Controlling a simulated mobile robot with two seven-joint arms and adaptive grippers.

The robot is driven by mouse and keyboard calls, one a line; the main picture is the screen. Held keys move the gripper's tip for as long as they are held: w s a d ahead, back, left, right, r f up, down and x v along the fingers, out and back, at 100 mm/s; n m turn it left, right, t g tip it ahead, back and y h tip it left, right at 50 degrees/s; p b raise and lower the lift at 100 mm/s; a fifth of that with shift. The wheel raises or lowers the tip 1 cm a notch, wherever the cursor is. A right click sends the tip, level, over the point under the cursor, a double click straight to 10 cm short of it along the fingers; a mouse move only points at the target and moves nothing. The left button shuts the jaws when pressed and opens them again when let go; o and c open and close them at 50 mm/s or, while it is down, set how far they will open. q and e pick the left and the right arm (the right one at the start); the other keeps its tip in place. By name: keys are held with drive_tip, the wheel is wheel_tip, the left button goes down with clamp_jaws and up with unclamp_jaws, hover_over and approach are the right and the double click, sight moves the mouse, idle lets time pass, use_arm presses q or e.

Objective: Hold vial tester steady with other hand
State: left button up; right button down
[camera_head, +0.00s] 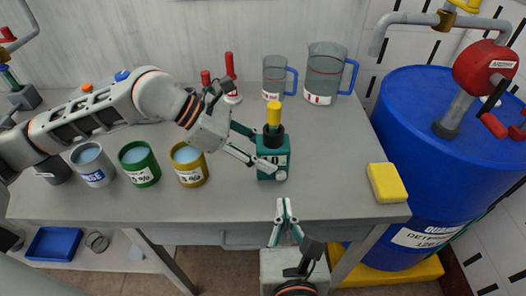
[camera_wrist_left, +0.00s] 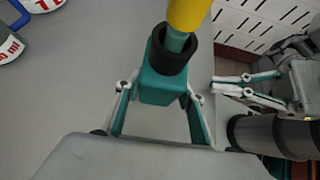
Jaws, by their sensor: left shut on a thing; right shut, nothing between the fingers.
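The vial tester (camera_head: 272,166) is a teal box with a white label and a black collar, upright on the grey table. A yellow-topped vial (camera_head: 273,113) stands in its collar; the yellow top also shows in the left wrist view (camera_wrist_left: 187,14). My left gripper (camera_head: 262,153) comes in from the left and is shut on the tester, one finger on each side of the teal body (camera_wrist_left: 162,88). My right gripper (camera_head: 283,208) is shut and empty at the table's front edge, apart from the tester. It shows at the right of the left wrist view (camera_wrist_left: 222,88).
White, green and yellow cups (camera_head: 190,174) of blue liquid stand at left. Two blue-handled jugs (camera_head: 325,72) stand at the back. A yellow sponge (camera_head: 387,183) lies near the right edge. A blue barrel (camera_head: 415,120) with a red-handled valve stands beyond the table.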

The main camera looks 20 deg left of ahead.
use_arm(q)
drive_tip(key=o, duration=1.1)
drive_tip(key=shift+a, duration=0.1)
drive_tip(key=v, duration=1.1)
drive_tip(key=shift+s+a+r, duration=0.1)
drive_tip(key=shift+a+r, duration=0.15)
drive_tip(key=shift+r, duration=0.05)
